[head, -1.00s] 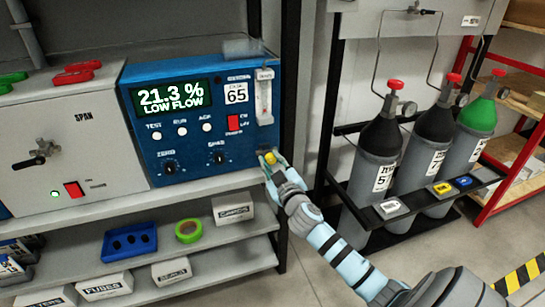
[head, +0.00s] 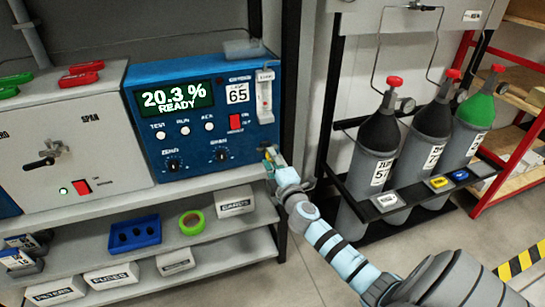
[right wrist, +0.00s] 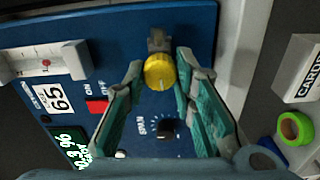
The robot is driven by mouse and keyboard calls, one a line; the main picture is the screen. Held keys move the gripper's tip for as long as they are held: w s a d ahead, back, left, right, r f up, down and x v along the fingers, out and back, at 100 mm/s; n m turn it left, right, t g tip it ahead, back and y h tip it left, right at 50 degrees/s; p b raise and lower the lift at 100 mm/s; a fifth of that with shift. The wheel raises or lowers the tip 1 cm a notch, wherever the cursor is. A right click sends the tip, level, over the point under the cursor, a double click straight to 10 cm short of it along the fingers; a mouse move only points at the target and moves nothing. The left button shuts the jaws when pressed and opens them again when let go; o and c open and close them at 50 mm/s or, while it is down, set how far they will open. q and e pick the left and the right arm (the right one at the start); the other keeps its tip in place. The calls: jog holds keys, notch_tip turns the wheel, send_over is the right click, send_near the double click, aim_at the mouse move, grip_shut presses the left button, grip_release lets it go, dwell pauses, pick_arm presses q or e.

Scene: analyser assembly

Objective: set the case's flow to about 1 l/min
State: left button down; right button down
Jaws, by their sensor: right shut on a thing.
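The blue analyser case (head: 190,95) stands on the shelf top, and its display (head: 164,98) reads 20.3 % READY. Its upright flow meter tube (head: 264,95) is at the case's upper right. In the right wrist view the tube (right wrist: 45,64) lies sideways with a small red float in it; I cannot read its scale. My right gripper (head: 269,157) is at the case's lower right corner. In the right wrist view its fingers are shut on the yellow knob (right wrist: 160,72), one on each side. The knob is mostly hidden in the head view. My left gripper is not in view.
A red switch (head: 236,122) and the SPAN dial (head: 221,155) are on the case near the gripper. A grey box (head: 65,130) stands to the left. Gas cylinders (head: 378,150) stand in a rack to the right. The lower shelf holds a green tape roll (head: 191,222).

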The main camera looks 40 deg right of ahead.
jog(key=shift+f+n+p, duration=0.1)
jog(key=shift+n+p, duration=0.8)
jog(key=shift+n, duration=2.7)
jog(key=c, duration=1.3)
grip_release()
jog(key=v, duration=1.2)
